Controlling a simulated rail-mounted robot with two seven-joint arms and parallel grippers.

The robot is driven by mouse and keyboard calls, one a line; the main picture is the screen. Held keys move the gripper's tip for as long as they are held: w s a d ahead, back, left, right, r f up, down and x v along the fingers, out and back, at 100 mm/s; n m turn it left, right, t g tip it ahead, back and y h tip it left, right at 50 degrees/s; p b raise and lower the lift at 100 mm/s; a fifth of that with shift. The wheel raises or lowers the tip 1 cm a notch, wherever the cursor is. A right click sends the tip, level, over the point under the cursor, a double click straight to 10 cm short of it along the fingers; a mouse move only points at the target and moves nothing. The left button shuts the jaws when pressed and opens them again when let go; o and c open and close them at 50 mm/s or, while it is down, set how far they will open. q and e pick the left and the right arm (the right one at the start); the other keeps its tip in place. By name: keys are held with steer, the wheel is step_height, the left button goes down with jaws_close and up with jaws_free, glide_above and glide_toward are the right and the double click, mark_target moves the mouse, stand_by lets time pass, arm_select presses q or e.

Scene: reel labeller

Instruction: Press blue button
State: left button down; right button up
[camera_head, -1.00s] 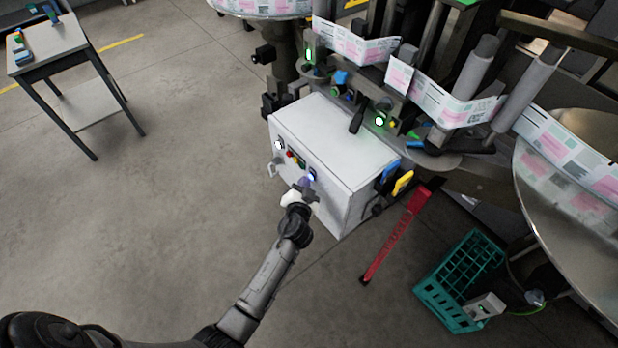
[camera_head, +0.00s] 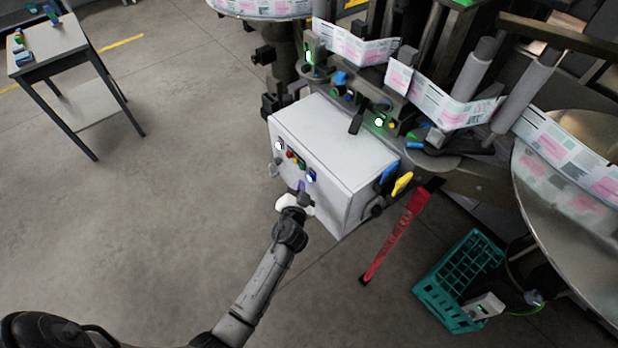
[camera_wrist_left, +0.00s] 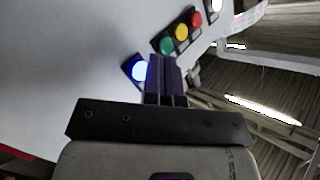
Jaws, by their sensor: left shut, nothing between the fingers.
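The blue button (camera_head: 311,176) is on the front panel of the white control box (camera_head: 335,150), at the right end of the row of buttons. It glows blue-white in the left wrist view (camera_wrist_left: 139,71). My left gripper (camera_head: 301,187) is in front of the panel, just below and left of the blue button in the head view. In the wrist view its fingers (camera_wrist_left: 161,70) are together and empty, with the button beside them on the left. The fingers look apart from the button; their exact distance from the panel is hard to tell. My right gripper is not seen.
Green (camera_wrist_left: 166,45), yellow (camera_wrist_left: 181,33) and red (camera_wrist_left: 194,19) buttons sit close beside the blue one. A red bar (camera_head: 396,237) and a green crate (camera_head: 462,280) are right of the box. Open floor lies to the left.

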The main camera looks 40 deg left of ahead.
arm_select(q)
steer(key=s, duration=0.1)
steer(key=s+a, duration=0.1)
steer(key=s, duration=0.1)
steer(key=s+p, duration=0.1)
steer(key=shift+s+a, duration=0.25)
steer(key=shift+s, duration=0.15)
stand_by(0.6)
stand_by(0.4)
